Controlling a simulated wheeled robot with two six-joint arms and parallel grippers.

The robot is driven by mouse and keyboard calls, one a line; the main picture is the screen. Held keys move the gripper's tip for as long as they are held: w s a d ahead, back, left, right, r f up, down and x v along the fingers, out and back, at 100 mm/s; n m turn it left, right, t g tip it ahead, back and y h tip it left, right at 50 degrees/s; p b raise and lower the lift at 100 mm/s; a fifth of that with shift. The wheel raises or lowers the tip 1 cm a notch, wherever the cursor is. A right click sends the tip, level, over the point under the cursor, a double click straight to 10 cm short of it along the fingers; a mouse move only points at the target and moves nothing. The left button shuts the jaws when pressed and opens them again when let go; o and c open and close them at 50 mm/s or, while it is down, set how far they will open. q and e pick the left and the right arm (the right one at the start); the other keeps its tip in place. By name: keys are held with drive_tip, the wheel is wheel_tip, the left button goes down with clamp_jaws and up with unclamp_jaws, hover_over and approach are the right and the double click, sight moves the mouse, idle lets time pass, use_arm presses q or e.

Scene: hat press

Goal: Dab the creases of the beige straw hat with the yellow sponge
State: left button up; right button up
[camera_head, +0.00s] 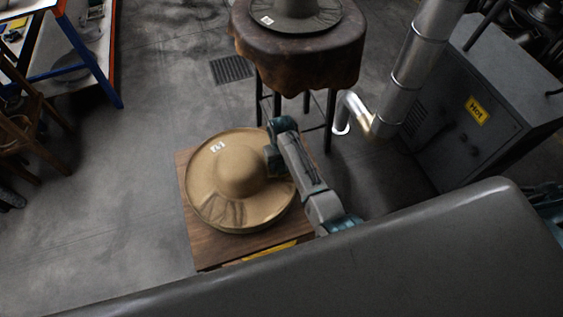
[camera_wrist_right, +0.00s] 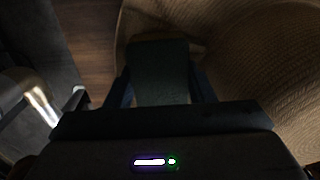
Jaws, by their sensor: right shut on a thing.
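The beige straw hat (camera_head: 215,190) lies crown up on a wooden stand, with a small white tag on its brim. Wrinkled, darker patches (camera_head: 228,214) show on the brim's near side. My right gripper (camera_head: 273,158) is over the right side of the brim, beside the crown. In the right wrist view it is shut on a dark, shaded block with a dull yellow-brown far edge, which I take for the yellow sponge (camera_wrist_right: 158,72). The hat's woven straw (camera_wrist_right: 265,55) lies close below it; I cannot tell whether they touch. My left gripper is not in view.
The wooden stand (camera_head: 190,235) has a yellow patch at its near edge. Behind is a round leather-topped stool (camera_head: 295,55) with a dark hat (camera_head: 300,12). A metal pipe (camera_head: 415,70) and a grey cabinet marked Hot (camera_head: 470,135) stand right.

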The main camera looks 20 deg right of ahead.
drive_tip(key=shift+f+b, duration=0.3)
drive_tip(key=shift+f, duration=0.25)
idle(0.4)
drive_tip(key=shift+p, duration=0.3)
idle(1.5)
wheel_tip(320, 180, up, 6)
drive_tip(key=p, duration=0.6)
drive_tip(key=shift+r+p, duration=0.1)
drive_tip(key=shift+p, duration=0.25)
wheel_tip(320, 180, up, 2)
drive_tip(key=shift+r+p, duration=0.1)
drive_tip(key=shift+p, duration=0.55)
drive_tip(key=shift+r, duration=2.8)
